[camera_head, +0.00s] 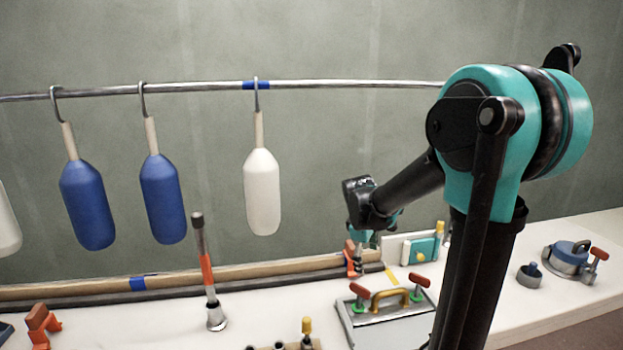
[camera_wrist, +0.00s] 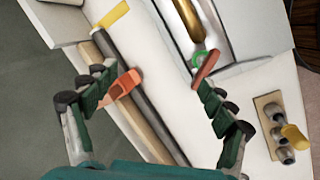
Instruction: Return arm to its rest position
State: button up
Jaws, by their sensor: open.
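My gripper (camera_wrist: 155,110) is open in the wrist view, its two green-padded fingers wide apart with nothing held between them. An orange clamp (camera_wrist: 123,85) on the dark rail shows beyond the left finger, and a red handle (camera_wrist: 207,68) shows near the right finger's tip. In the head view my arm rises at the right and bends down to the left. Its wrist (camera_head: 362,205) is above the back of the bench, over an orange clamp (camera_head: 352,258). The fingers are small and partly hidden there.
Blue and white fenders hang by hooks from a metal rail; one is the white fender (camera_head: 262,192). A hatch panel (camera_head: 385,322) with a yellow handle lies on the bench. A torch-like tool (camera_head: 207,270) stands upright. A block with metal cups (camera_wrist: 280,128) sits at right.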

jog(key=s+f+m, duration=0.2)
jog(key=s+m, duration=0.1)
jog(key=s, duration=0.3)
jog(key=s+d+f+m+t+y, duration=0.1)
jog(key=s+f+m, duration=0.2)
jog(key=s, duration=0.3)
jog(key=s+f+m+t+y, duration=0.1)
jog(key=s+f+m, duration=0.1)
jog(key=s+m, duration=0.3)
jog(key=shift+s+d+f, duration=0.1)
jog(key=shift+s+d, duration=0.1)
jog(key=shift+s, duration=0.35)
jog(key=shift+s+d+f, duration=0.1)
jog(key=shift+s+d, duration=0.1)
jog(key=shift+s, duration=0.3)
jog(key=shift+c, duration=0.3)
